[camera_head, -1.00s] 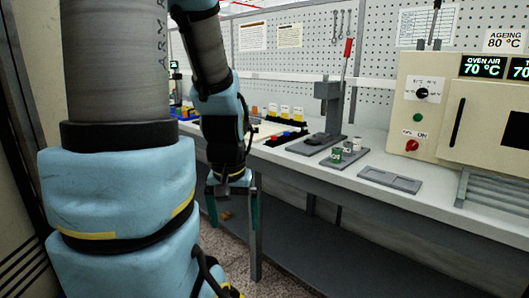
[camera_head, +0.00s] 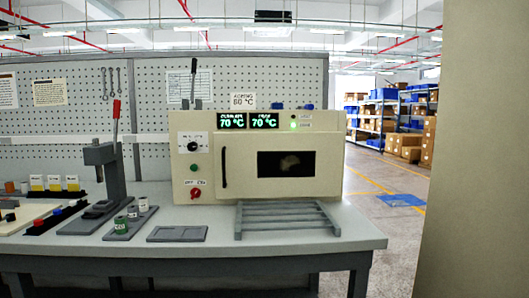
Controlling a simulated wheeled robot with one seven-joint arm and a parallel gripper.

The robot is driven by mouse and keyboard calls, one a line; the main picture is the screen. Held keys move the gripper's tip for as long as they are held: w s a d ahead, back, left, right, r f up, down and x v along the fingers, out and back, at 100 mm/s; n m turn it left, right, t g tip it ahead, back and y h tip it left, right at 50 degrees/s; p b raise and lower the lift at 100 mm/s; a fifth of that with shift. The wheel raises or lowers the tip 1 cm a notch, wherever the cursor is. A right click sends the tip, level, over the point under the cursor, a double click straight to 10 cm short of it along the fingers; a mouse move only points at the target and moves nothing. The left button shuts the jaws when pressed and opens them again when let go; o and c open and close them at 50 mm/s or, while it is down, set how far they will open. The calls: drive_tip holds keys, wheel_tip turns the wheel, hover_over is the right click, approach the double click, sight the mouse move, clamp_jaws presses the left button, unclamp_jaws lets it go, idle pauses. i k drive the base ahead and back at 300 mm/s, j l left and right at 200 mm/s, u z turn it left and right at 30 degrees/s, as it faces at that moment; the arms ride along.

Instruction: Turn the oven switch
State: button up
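The cream oven (camera_head: 330,190) stands on the grey bench, with a dark window and a black door handle (camera_head: 224,167); its door looks closed. Its red switch knob (camera_head: 195,193) is low on the left panel, below small OFF and ON labels. I cannot make out which way the knob points. Above it are a green button (camera_head: 194,168) and a black dial (camera_head: 192,147). Two displays (camera_head: 247,121) read 70 °C, and a green lamp (camera_head: 293,124) is lit beside them. My gripper is not in view.
A grey rack (camera_head: 288,224) and a flat tray (camera_head: 177,234) lie on the bench (camera_head: 300,246) before the oven. A beige panel (camera_head: 482,150) fills the right edge.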

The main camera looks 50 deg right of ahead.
sight(196, 193)
drive_tip(key=l+u, duration=0.2)
drive_tip(key=l, duration=0.45)
drive_tip(key=l+u, duration=0.2)
drive_tip(key=l, duration=0.45)
drive_tip(key=k+l+u, duration=0.2)
drive_tip(key=l, duration=0.45)
